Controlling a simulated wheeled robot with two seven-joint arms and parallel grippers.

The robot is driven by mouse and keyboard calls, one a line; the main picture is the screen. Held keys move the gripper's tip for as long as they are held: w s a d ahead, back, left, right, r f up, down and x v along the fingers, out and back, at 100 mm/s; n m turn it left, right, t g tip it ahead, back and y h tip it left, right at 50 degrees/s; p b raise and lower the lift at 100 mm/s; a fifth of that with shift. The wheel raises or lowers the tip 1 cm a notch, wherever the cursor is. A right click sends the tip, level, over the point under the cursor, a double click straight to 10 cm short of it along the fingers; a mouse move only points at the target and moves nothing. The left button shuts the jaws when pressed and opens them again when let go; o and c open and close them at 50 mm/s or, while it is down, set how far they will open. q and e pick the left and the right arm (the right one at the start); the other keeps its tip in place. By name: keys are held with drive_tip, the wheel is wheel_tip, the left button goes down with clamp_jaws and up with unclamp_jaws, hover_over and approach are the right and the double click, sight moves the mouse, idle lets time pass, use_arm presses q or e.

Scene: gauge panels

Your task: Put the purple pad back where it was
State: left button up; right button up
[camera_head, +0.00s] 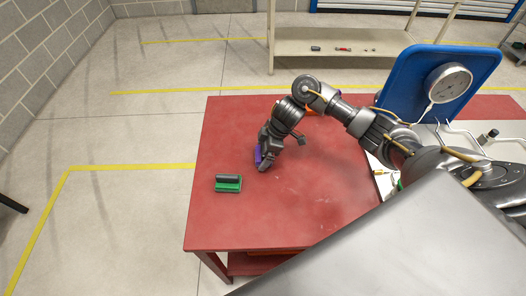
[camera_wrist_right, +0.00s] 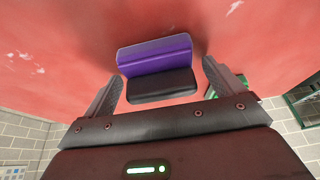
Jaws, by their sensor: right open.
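The purple pad (camera_wrist_right: 155,55) has a black block-shaped grip (camera_wrist_right: 161,86) on it and is at the red tabletop. In the head view only a purple edge (camera_head: 258,154) shows beside my right gripper (camera_head: 267,157), which hides the rest. The right gripper points down at the table. In the wrist view its two fingers stand apart, one on each side of the black grip, with a visible gap on both sides. My left gripper is not in view.
A green pad (camera_head: 228,187) with a dark grip lies on the red table (camera_head: 310,205), left of and nearer than my right gripper. A blue panel with a round gauge (camera_head: 448,83) stands at the right. The table's front middle is clear.

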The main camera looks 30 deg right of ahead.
drive_tip(key=v, duration=1.2)
drive_tip(key=shift+p, duration=0.4)
drive_tip(key=shift+a, duration=0.1)
